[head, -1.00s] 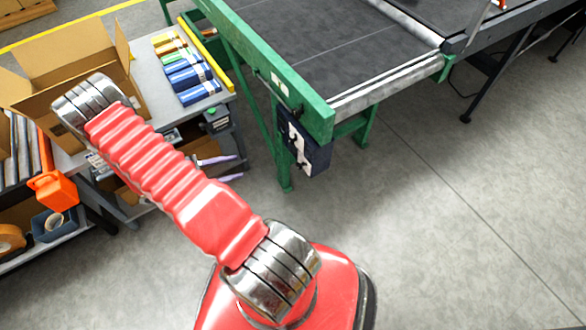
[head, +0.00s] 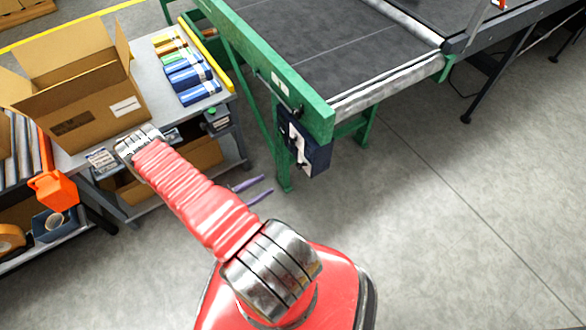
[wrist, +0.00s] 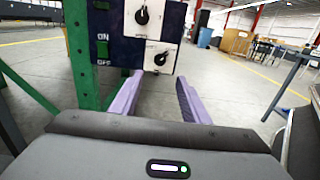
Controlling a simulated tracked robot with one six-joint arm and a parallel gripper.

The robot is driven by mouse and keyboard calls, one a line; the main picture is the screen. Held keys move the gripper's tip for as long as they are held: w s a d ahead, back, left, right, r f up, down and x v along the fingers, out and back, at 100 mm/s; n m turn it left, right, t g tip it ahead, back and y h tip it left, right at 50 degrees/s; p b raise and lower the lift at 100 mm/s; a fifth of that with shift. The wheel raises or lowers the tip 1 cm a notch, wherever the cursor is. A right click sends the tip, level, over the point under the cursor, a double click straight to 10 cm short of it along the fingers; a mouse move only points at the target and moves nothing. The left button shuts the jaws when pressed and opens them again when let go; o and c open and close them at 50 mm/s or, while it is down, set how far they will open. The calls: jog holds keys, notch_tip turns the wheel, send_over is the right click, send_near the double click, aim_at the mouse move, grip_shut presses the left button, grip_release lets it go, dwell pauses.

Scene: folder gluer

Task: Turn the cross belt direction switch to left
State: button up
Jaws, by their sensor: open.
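A dark blue control box (head: 318,156) hangs on the green conveyor frame in the head view. In the wrist view it has two white plates, each with a black rotary knob: an upper knob (wrist: 143,15) and a lower knob (wrist: 160,59). My gripper (wrist: 158,76) has two purple fingers, spread apart and empty, with the lower knob between and just above the tips. In the head view my gripper (head: 267,184) is left of the box, apart from it.
A grey workbench (head: 223,95) with an open cardboard box (head: 85,100) and several blue rolls is at the left. The floor right of the control box is clear.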

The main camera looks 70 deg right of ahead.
aim_at(298, 167)
jog(key=shift+x, duration=6.9)
